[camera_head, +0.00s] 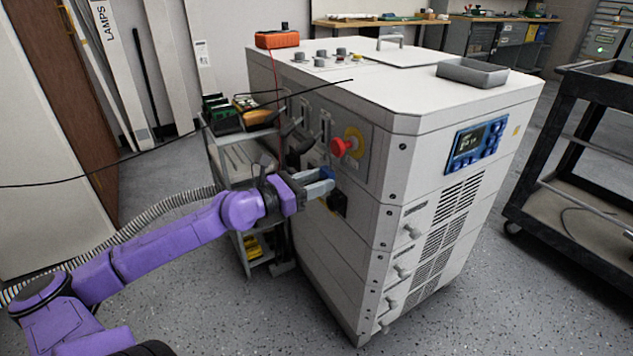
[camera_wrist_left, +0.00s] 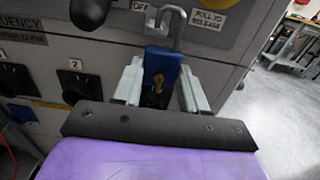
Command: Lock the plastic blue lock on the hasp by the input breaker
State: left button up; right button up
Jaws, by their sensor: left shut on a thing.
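The blue plastic lock (camera_wrist_left: 162,72) sits upright between the two pale fingers of my left gripper (camera_wrist_left: 160,88) in the left wrist view. Its grey shackle (camera_wrist_left: 178,24) stands up above the body, with one leg seeming to end short of it. A small metal piece, perhaps the hasp (camera_wrist_left: 151,20), is right beside the shackle; I cannot tell whether the shackle passes through it. In the head view my left gripper (camera_head: 318,184) is at the cabinet's front panel, below the red knob (camera_head: 341,147), with a bit of the blue lock (camera_head: 322,173) showing. My right gripper is out of view.
The panel has black knobs (camera_wrist_left: 76,84) to the left of the lock. The white cabinet (camera_head: 440,145) carries a grey tray (camera_head: 472,73) and an orange box (camera_head: 277,39). A cart (camera_head: 236,160) with tools stands close left of the panel. A dark cart (camera_head: 575,150) stands right.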

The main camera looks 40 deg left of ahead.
pick_arm(q)
jog(key=shift+f+b, duration=0.4)
jog(key=shift+b, duration=0.05)
jog(key=o, duration=1.3)
jog(key=shift+c, duration=0.2)
jog(key=b+v, duration=0.4)
jog(key=v, duration=0.1)
jog(key=shift+b, duration=0.35)
